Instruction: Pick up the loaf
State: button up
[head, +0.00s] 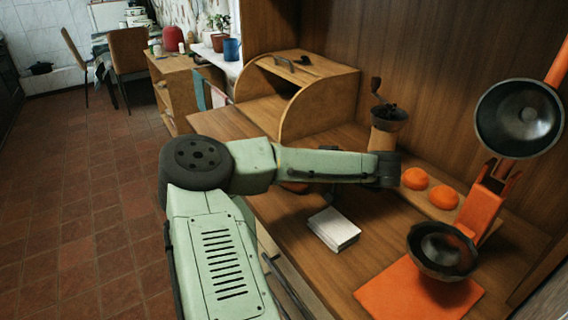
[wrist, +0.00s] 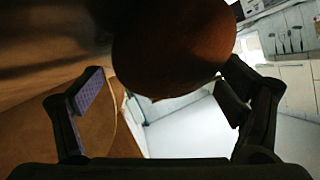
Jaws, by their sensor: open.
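The loaf (wrist: 175,45) appears in the wrist view as a dark brown, rounded shape at the top centre. My gripper (wrist: 163,95) is open, with one finger on each side below the loaf's visible end. I cannot tell whether either finger touches it. In the head view only a small brown edge, likely the loaf (head: 295,187), shows under my arm; the rest is hidden. My gripper is not clearly visible there, as my arm covers that part of the counter.
A wooden bread box (head: 320,95) stands open behind my arm, with a coffee grinder (head: 387,122) to its right. A white block (head: 334,229) lies in front. Two orange round things (head: 430,187) and an orange scale (head: 485,205) with dark pans stand at right.

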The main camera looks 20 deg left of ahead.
jog(key=shift+x, duration=1.15)
jog(key=c, duration=1.6)
